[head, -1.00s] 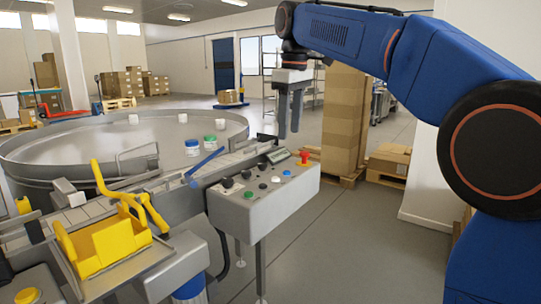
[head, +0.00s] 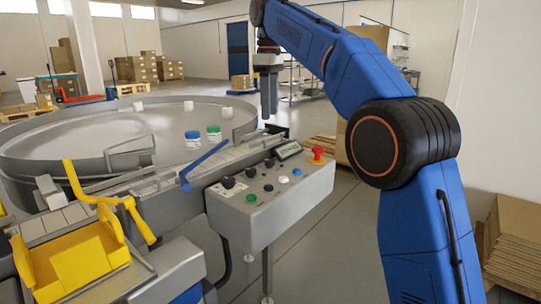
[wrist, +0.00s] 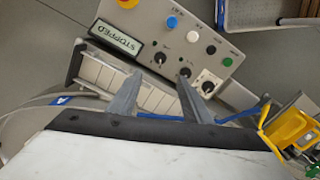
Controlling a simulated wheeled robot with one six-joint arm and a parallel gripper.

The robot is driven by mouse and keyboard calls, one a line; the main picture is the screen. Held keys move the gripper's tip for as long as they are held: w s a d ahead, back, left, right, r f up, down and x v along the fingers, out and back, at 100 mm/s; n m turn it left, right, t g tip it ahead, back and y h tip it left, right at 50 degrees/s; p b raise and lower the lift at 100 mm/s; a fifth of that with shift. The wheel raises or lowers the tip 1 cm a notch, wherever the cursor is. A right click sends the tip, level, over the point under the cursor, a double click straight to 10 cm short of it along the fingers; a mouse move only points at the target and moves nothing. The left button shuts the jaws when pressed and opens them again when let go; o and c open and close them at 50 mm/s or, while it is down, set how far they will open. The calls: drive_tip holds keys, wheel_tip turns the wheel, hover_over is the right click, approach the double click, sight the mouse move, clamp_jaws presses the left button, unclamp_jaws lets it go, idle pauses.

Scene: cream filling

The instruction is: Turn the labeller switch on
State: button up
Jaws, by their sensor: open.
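The grey control box (head: 270,215) stands in the middle of the head view. Its top carries three black rotary switches (head: 249,171) in a row. The same switches show in the wrist view: one near the display (wrist: 165,60), a middle one (wrist: 185,72) and one by the far end (wrist: 207,87). Their labels are too small to read, so I cannot tell which is the labeller switch. The display (wrist: 118,39) reads STOPPED. My gripper (head: 268,117) hangs pointing down above the back of the box. Its fingers (wrist: 158,80) are apart and empty, clear of the switches.
The box also has blue (wrist: 171,22), white (wrist: 191,37), black (wrist: 211,50) and green (wrist: 228,61) buttons and a red emergency stop (head: 317,153). A conveyor with a blue bar (head: 205,165) runs behind. A yellow holder (head: 80,260) is at left, a round table (head: 60,165) beyond.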

sight(269, 160)
wheel_tip(269, 160, down, 15)
drive_tip(key=shift+f, duration=0.2)
idle(0.4)
drive_tip(key=shift+c, duration=0.4)
drive_tip(key=c, duration=1)
